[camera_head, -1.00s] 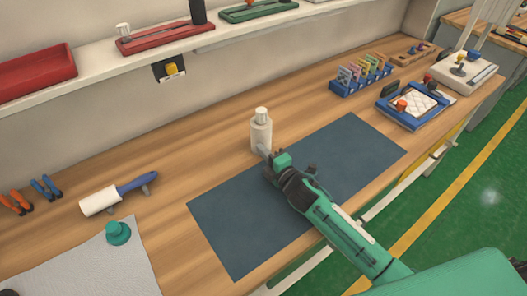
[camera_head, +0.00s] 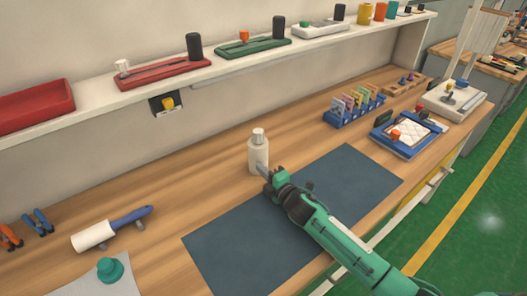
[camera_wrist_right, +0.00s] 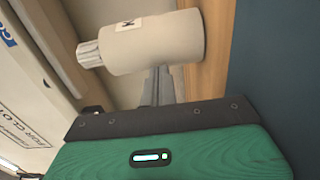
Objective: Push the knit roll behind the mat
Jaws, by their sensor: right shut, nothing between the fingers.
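The white, bottle-shaped roll (camera_head: 258,154) with a narrower cap stands upright on the wooden table, just behind the back edge of the dark blue mat (camera_head: 220,255). I take it as the knit roll. In the right wrist view the roll (camera_wrist_right: 155,42) lies across the top, with a partly visible label. A strip of wood separates it from the mat (camera_wrist_right: 275,70). My right gripper (camera_head: 262,171) is shut and empty. Its fingertips (camera_wrist_right: 160,80) are at the roll's mat-facing side, touching or nearly so. My left gripper is out of view.
A lint roller (camera_head: 96,235) with a blue handle lies at the left. A blue rack (camera_head: 352,112) and a blue tray (camera_head: 405,135) stand at the right. A shelf (camera_head: 225,70) runs above the back. Bare wood lies behind the roll.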

